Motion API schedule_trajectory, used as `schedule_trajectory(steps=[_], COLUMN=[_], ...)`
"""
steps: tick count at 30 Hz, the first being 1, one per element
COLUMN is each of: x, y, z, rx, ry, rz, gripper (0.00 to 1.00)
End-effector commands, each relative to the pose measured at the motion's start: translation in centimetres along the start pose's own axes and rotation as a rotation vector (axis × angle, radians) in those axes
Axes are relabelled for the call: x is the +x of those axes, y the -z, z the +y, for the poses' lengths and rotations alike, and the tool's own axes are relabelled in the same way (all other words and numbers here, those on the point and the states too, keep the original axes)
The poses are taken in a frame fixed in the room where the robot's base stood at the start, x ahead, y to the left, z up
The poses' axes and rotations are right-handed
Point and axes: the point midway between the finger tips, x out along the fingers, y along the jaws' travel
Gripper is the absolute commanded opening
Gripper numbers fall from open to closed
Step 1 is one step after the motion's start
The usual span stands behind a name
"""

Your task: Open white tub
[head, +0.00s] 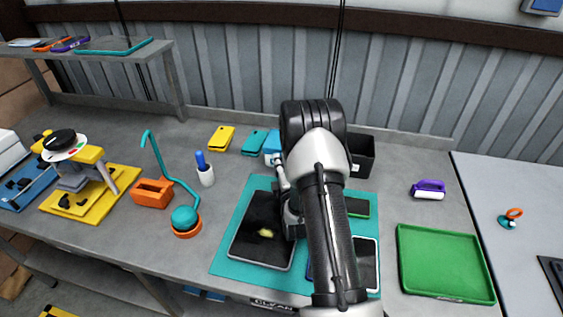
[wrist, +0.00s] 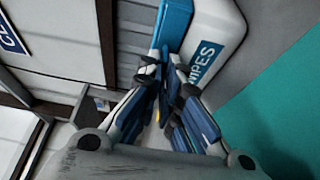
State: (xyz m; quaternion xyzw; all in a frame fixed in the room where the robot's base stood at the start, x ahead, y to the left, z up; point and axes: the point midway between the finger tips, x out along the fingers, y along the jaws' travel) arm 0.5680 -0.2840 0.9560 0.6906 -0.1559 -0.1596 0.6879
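The white tub (wrist: 222,28), marked WIPES, is at the top of the wrist view. Its blue lid (wrist: 172,22) runs along the tub's left side. My gripper (wrist: 163,72) is at the lower end of the lid. Its fingertips are close together, right by the lid's edge. I cannot tell whether they grip the lid or only touch it.
A teal mat (head: 228,262) with a dark tablet (head: 262,232) lies below my arm. A black bin (head: 362,156) stands right of my arm. A yellow box (head: 221,138) and a teal box (head: 254,142) lie left of the tub. A green tray (head: 445,262) is at right.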

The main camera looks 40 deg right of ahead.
Motion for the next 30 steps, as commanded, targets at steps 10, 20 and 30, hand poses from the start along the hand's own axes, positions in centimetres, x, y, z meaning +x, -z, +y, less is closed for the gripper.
schedule_trajectory(steps=[10,20,30], x=[0.4,2.1,5.0], y=[-0.2,-0.9,-2.1], z=[3.3,7.9,10.9], rx=[0.056,0.168,0.257], ry=[0.132,0.402,0.623], rz=[0.0,-0.001,0.0], gripper=[0.0,0.0,0.0])
